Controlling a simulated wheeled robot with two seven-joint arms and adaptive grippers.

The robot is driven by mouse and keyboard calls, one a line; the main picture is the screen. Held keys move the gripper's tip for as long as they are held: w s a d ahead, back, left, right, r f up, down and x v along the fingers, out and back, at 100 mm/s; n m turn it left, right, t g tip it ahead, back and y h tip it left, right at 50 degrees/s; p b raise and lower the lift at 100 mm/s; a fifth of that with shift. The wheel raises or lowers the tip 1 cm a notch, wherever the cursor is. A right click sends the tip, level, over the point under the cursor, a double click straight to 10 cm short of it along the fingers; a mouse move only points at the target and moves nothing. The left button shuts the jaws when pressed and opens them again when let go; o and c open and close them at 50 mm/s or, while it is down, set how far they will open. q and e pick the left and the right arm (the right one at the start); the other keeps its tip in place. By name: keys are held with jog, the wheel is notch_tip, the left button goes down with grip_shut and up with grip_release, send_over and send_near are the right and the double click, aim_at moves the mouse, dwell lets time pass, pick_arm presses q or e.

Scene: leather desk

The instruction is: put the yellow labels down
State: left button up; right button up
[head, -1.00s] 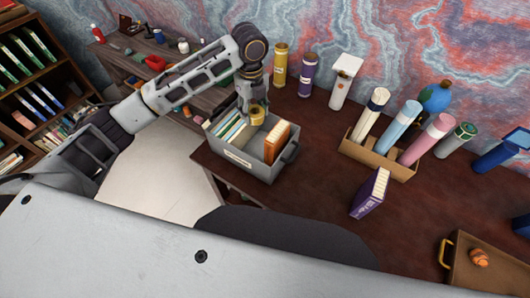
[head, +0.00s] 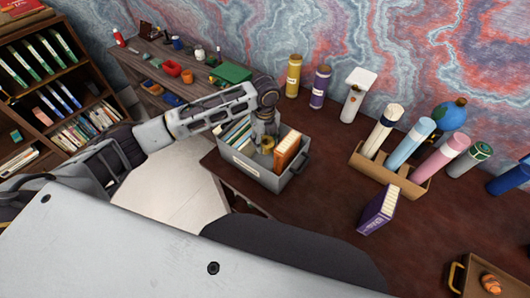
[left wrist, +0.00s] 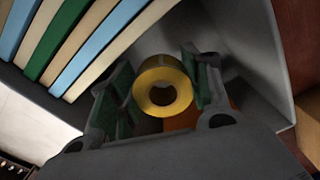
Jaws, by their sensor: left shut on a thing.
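The yellow labels are a yellow roll (head: 268,142), held low inside the grey box (head: 262,178) on the dark desk. In the left wrist view the roll (left wrist: 160,68) sits between the two fingers with its round hole facing the camera. My left gripper (head: 265,131) is shut on the roll, between a row of thin files (head: 236,132) on the left and an orange book (head: 287,150) on the right. Whether the roll touches the box floor cannot be told. My right gripper is not in view.
A cardboard holder (head: 390,173) with several rolled tubes stands to the right. A purple box (head: 378,210) stands in front of it. Yellow (head: 293,77) and purple (head: 320,87) cylinders stand behind the grey box. The desk between is clear.

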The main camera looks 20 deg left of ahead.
aim_at(265, 157)
pick_arm(q)
jog(key=shift+f, duration=1.4)
jog(key=shift+f, duration=2.25)
jog(key=shift+f, duration=0.1)
jog(key=o, duration=0.8)
jog(key=shift+r, duration=6.15)
